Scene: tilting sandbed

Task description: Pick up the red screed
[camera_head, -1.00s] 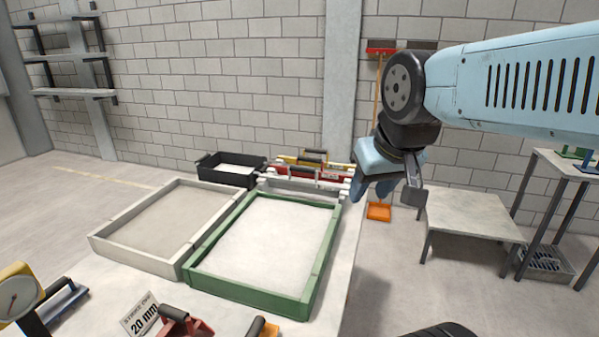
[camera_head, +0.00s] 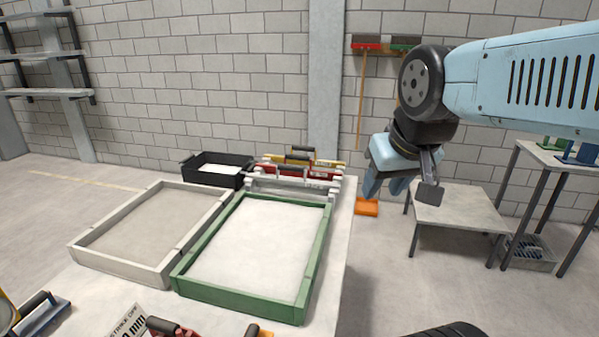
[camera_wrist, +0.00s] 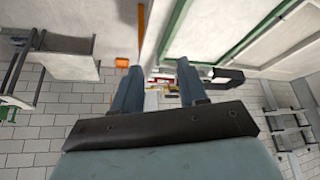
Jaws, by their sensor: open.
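The red screed (camera_head: 322,173) stands in a row at the back edge of the table, between a white-grey screed (camera_head: 290,187) in front and a yellow one (camera_head: 328,162) behind. The screeds overlap, so its lower part is hidden. My gripper (camera_head: 385,187) is open and empty. It hangs in the air to the right of the row, past the table's right edge in the picture. In the wrist view the two blue fingers (camera_wrist: 160,86) are apart, with small red and yellow pieces showing between them, too small to tell clearly.
A green-framed sandbed (camera_head: 313,255) and a grey-framed one (camera_head: 112,268) lie on the table, with a black tray (camera_head: 213,172) behind. A red dark-handled tool (camera_head: 188,332) is cut off at the front. A low bench (camera_head: 462,207) stands right.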

